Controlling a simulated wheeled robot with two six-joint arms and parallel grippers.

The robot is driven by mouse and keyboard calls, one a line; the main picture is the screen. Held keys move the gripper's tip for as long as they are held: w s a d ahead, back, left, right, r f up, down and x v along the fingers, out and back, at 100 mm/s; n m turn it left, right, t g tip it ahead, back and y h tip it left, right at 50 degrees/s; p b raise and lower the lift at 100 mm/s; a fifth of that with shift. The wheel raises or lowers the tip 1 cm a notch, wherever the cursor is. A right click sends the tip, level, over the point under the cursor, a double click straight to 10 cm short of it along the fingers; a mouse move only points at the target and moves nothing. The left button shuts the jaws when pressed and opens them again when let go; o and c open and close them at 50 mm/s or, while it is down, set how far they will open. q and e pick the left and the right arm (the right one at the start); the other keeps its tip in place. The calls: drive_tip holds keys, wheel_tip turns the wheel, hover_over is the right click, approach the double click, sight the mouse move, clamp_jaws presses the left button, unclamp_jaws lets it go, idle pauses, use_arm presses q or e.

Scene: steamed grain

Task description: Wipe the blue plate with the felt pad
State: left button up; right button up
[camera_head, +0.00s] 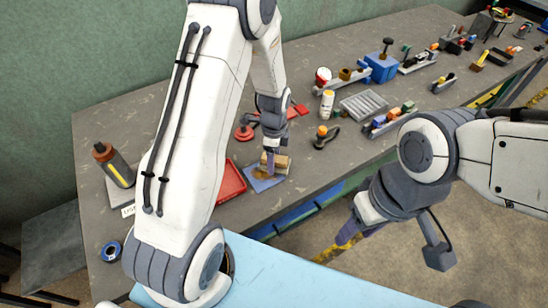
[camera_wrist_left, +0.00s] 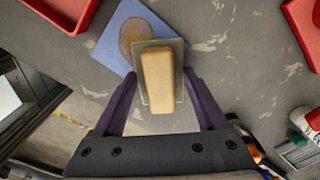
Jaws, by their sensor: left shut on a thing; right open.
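The blue plate (camera_head: 253,184) is a flat square on the grey table near its front edge, beside a red tray. It also shows in the left wrist view (camera_wrist_left: 103,48), with a brown stain (camera_wrist_left: 138,33) on it. The felt pad (camera_head: 281,160) has a wooden block handle on a thin grey-green base; it also shows in the left wrist view (camera_wrist_left: 157,78). My left gripper (camera_head: 270,156) is shut on the felt pad, which overlaps the plate's edge beside the stain. Whether the pad touches the plate cannot be told. My right gripper (camera_head: 352,232) is open and empty, off the table's front edge.
A red tray (camera_head: 230,183) lies just left of the plate. A dark bottle (camera_head: 114,164) and a blue tape ring (camera_head: 111,251) are at the left. A white bottle (camera_head: 327,104), grey tray (camera_head: 363,105) and tools stand to the right.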

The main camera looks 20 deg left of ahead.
use_arm(q)
drive_tip(key=shift+f+b, duration=0.75)
drive_tip(key=shift+f, duration=0.3)
